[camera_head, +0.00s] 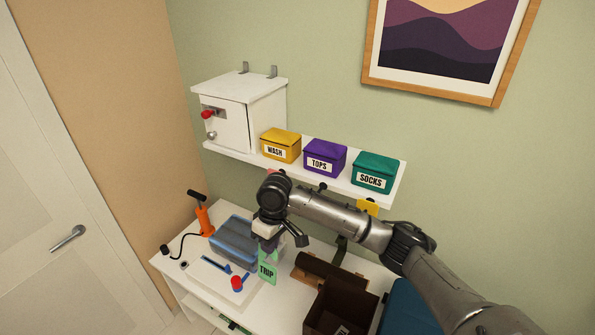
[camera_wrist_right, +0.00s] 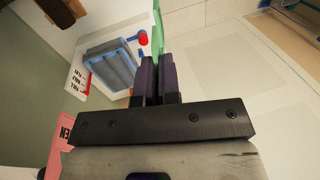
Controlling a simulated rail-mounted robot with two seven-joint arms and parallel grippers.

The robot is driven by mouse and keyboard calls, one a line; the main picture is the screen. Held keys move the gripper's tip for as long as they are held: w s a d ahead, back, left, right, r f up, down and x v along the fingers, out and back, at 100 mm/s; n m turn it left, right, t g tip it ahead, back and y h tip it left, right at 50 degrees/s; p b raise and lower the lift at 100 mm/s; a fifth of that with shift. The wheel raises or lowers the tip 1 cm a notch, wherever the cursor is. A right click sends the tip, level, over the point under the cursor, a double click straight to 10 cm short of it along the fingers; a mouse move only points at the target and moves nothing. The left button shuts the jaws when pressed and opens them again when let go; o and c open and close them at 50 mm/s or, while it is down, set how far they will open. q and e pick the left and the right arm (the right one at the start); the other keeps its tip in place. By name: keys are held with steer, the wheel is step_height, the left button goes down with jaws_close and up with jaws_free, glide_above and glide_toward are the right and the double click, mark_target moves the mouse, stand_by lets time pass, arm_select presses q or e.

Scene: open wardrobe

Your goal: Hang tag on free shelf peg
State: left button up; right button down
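My right gripper (camera_head: 271,247) is shut on a green tag (camera_head: 267,271) marked TRIP, which hangs down from the fingers above the white table. In the right wrist view the green tag (camera_wrist_right: 158,22) stands between the closed purple finger pads (camera_wrist_right: 157,78). The white wall shelf (camera_head: 393,190) is above and behind the gripper. A dark peg (camera_head: 322,187) under its front edge shows no tag. A yellow tag (camera_head: 367,207) hangs near the shelf's right end. A pink tag (camera_wrist_right: 65,135) shows in the right wrist view; my arm mostly hides it in the head view. My left gripper is not in view.
Yellow WASH (camera_head: 281,146), purple TOPS (camera_head: 325,158) and teal SOCKS (camera_head: 375,170) boxes stand on the shelf beside a white cabinet (camera_head: 235,115). Below are a blue bundle (camera_head: 235,241), an orange pump (camera_head: 205,220) and an open brown box (camera_head: 345,308) on the table.

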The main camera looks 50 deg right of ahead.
steer(key=s+d+r+p, duration=0.1)
steer(key=d+r+p, duration=0.8)
steer(key=p, duration=0.1)
steer(key=shift+n, duration=0.3)
steer(key=d, duration=0.7)
steer(key=d+p, duration=0.1)
steer(key=d, duration=0.3)
steer(key=shift+s+d+r, duration=0.15)
steer(key=shift+s, duration=0.2)
steer(key=shift+f, duration=0.7)
steer(key=c, duration=0.8)
jaws_free()
